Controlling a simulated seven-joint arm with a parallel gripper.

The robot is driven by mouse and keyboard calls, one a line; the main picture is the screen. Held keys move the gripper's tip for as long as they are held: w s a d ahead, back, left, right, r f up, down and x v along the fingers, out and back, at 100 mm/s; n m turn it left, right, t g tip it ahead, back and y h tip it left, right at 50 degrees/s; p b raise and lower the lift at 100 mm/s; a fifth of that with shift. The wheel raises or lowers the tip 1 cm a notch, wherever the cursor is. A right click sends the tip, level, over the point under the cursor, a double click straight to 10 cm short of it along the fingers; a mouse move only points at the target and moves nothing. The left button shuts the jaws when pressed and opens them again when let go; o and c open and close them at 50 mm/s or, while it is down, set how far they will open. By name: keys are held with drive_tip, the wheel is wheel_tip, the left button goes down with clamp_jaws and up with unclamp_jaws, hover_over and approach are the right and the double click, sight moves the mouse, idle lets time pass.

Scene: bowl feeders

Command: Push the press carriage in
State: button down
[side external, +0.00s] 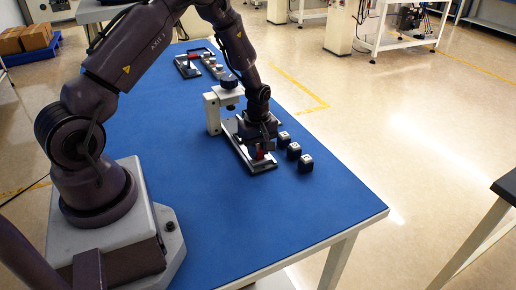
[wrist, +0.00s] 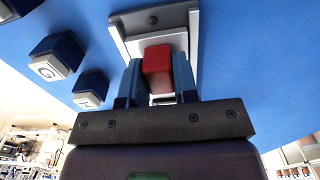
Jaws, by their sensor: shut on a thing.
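The press (side external: 213,112) stands on the blue table, a white post with a round black-capped head above a long base. The grey carriage track (side external: 264,168) runs from under the press head toward the front of the table. A red block-like handle (wrist: 157,68) sits over the track, and it shows small in the side external view (side external: 259,154). My gripper (side external: 261,149) is low over the track's front part. Its two fingers are shut on the red handle, one on each side. The carriage plate itself is mostly hidden beneath my gripper.
Several dark blocks with pale lettered tops, such as one block (side external: 305,163), stand in a row just right of the track; one shows a G (wrist: 47,70). A second fixture (side external: 188,66) lies at the table's far end. The blue tabletop (side external: 320,205) in front is clear.

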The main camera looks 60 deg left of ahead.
drive_tip(key=a, duration=0.7)
drive_tip(key=c, duration=0.9)
unclamp_jaws()
drive_tip(key=shift+r, duration=0.1)
wheel_tip(320, 180, up, 13)
drive_tip(key=shift+f, duration=0.1)
